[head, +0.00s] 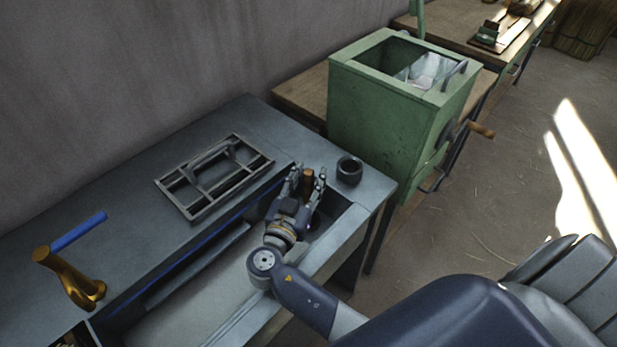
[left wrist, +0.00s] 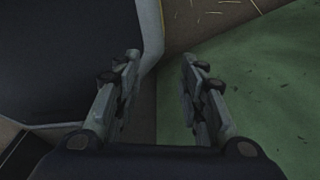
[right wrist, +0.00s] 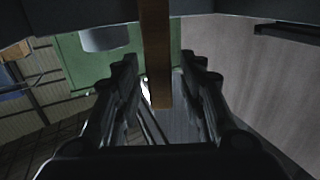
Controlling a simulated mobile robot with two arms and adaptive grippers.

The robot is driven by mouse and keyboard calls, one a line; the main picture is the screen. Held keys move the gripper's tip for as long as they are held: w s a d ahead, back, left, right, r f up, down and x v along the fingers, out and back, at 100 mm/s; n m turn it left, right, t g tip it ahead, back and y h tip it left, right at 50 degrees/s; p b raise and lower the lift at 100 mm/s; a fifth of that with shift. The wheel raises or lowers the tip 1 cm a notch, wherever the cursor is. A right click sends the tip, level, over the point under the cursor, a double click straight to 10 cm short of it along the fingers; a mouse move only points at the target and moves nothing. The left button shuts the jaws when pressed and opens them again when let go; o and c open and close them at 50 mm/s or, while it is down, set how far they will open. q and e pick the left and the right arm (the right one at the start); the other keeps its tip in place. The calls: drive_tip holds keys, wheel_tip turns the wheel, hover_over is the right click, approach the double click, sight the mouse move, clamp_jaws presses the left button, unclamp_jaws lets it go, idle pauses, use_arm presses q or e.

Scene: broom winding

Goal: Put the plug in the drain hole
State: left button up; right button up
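In the head view my right gripper (head: 307,176) is over the right end of the sink basin (head: 205,295). An upright brown wooden piece (head: 308,182) stands between its fingers; I cannot tell whether this is the plug's handle. In the right wrist view the open fingers (right wrist: 160,85) stand either side of the wooden piece (right wrist: 157,55), with gaps showing. A dark shape (head: 316,221) lies in the basin beside the gripper; I cannot tell whether it is the drain hole. My left gripper (left wrist: 158,75) is open and empty in its wrist view, and outside the head view.
A dark hollow cylinder (head: 349,170) stands on the counter right of the gripper. A metal rack (head: 214,177) lies behind the basin. A brass tap (head: 68,278) with a blue handle is at left. A green box machine (head: 385,125) with a crank stands beyond the counter.

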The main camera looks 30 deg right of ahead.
drive_tip(key=b+v, duration=0.2)
drive_tip(key=v, duration=0.5)
drive_tip(key=shift+w, duration=0.1)
drive_tip(key=shift+s+a+r, duration=0.1)
drive_tip(key=shift+s+a, duration=0.1)
drive_tip(key=shift+s, duration=0.05)
drive_tip(key=shift+r, duration=0.1)
